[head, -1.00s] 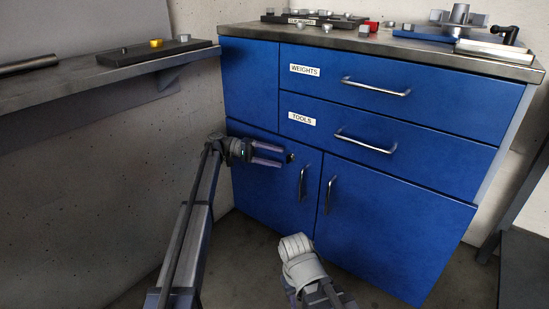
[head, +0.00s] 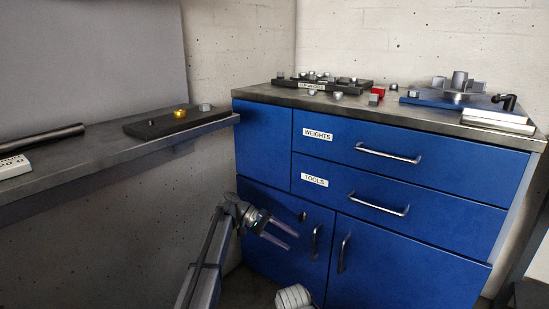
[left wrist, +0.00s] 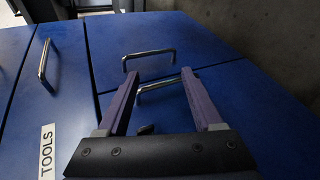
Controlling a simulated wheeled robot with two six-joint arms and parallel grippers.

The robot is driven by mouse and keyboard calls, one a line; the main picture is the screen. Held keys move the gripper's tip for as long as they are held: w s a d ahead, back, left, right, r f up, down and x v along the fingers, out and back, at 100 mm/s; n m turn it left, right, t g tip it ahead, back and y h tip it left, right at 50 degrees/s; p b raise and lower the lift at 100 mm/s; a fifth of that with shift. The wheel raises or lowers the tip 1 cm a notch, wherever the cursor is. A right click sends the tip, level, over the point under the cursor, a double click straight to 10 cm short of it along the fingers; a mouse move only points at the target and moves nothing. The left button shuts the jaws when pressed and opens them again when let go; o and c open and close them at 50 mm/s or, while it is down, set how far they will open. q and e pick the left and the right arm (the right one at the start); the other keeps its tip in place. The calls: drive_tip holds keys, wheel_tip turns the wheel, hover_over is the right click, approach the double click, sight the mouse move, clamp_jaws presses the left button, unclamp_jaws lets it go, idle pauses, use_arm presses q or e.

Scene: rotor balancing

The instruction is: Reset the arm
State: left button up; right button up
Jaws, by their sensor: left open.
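My left arm comes up from the bottom of the head view. Its gripper (head: 292,241) is open and empty, in front of the lower doors of the blue cabinet (head: 264,150), with its fingers pointing right and slightly down. In the left wrist view the two fingers (left wrist: 158,78) stand apart with nothing held between them. Door handles show beyond the fingertips, and I cannot tell how close they are. A grey rounded part of my right arm shows at the bottom edge; its gripper is not visible.
The cabinet has a weights drawer handle (head: 388,154) and a tools drawer handle (head: 378,205), both drawers shut. A black weight rack (head: 322,83) and a blue-based device (head: 455,97) stand on top. A grey shelf (head: 85,160) on the left holds a dark block (head: 165,126).

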use_arm(q)
drive_tip(key=s+t+y+p, duration=0.1)
drive_tip(key=s+y+p, duration=0.6)
drive_tip(key=s, duration=1.3)
drive_tip(key=s+a+r+m+t+y+p, duration=0.1)
drive_tip(key=s+a+r+y+p, duration=0.15)
drive_tip(key=s+a, duration=0.35)
drive_tip(key=s+a+r+t+y+p, duration=0.1)
drive_tip(key=s+a+y+p, duration=0.3)
drive_tip(key=s, duration=0.3)
wheel_tip(320, 180, up, 38)
drive_tip(key=p, duration=3.7)
drive_tip(key=shift+w+d+f+t, duration=0.25)
drive_tip(key=shift+w+d+t, duration=0.05)
drive_tip(key=shift+w, duration=0.1)
use_arm(e)
wheel_tip(320, 180, up, 53)
drive_tip(key=shift+r, duration=0.15)
drive_tip(key=shift+s, duration=0.1)
